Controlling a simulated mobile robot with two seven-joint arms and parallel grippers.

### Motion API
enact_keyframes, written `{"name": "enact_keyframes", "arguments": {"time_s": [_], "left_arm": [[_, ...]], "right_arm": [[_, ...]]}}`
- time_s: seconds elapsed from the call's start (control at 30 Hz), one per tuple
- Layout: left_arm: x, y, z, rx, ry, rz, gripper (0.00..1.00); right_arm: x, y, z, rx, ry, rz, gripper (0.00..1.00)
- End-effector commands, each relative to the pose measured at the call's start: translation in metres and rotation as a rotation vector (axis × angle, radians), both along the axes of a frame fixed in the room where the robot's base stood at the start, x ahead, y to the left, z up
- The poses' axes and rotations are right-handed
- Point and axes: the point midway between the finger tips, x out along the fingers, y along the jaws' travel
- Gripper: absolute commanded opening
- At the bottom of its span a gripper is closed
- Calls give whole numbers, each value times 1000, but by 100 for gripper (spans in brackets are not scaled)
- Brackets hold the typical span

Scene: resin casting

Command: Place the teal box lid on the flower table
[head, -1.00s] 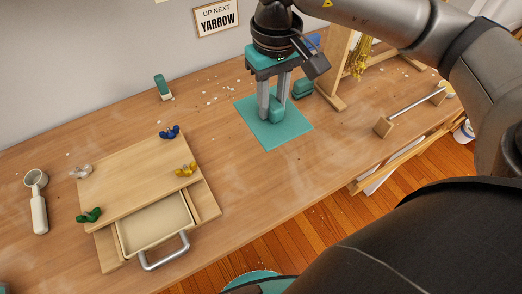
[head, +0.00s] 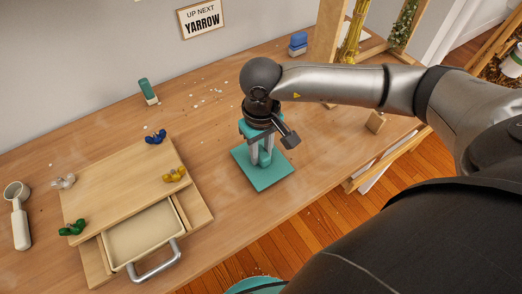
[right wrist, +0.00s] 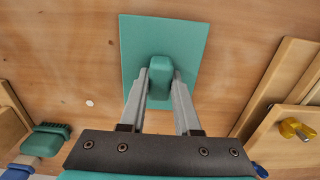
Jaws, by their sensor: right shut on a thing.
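The teal box lid (head: 280,172) is a flat teal square with a raised block-shaped handle in its middle. My right gripper (head: 261,160) is shut on that handle, over the wooden workbench (head: 215,215), right of the drawer unit. In the right wrist view the lid (right wrist: 190,40) fills the upper middle, with both fingers (right wrist: 160,80) along the sides of its handle. Whether the lid touches the bench or hangs just above it, I cannot tell. No surface is clearly marked as the flower table. My left gripper is out of view.
A wooden unit (head: 110,180) with an open drawer (head: 150,233) and small coloured pieces on top stands left. Yellow flowers (head: 352,38) hang at a wooden frame. Wooden furniture (head: 485,65) shows far right.

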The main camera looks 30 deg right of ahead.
Motion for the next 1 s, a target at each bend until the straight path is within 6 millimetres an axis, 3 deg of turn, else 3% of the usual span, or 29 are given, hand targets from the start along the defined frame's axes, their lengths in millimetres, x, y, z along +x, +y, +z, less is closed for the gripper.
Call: {"name": "enact_keyframes", "arguments": {"time_s": [0.37, 0.4, 0.63, 1.0], "left_arm": [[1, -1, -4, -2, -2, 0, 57], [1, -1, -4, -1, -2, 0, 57], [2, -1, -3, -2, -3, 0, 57], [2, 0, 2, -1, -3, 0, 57]], "right_arm": [[1, 0, -3, 0, -2, 1, 0], [1, 0, -2, 0, -2, 1, 34], [1, 0, -1, 0, -2, 0, 60], [0, 0, 3, 1, -2, 0, 61]]}}
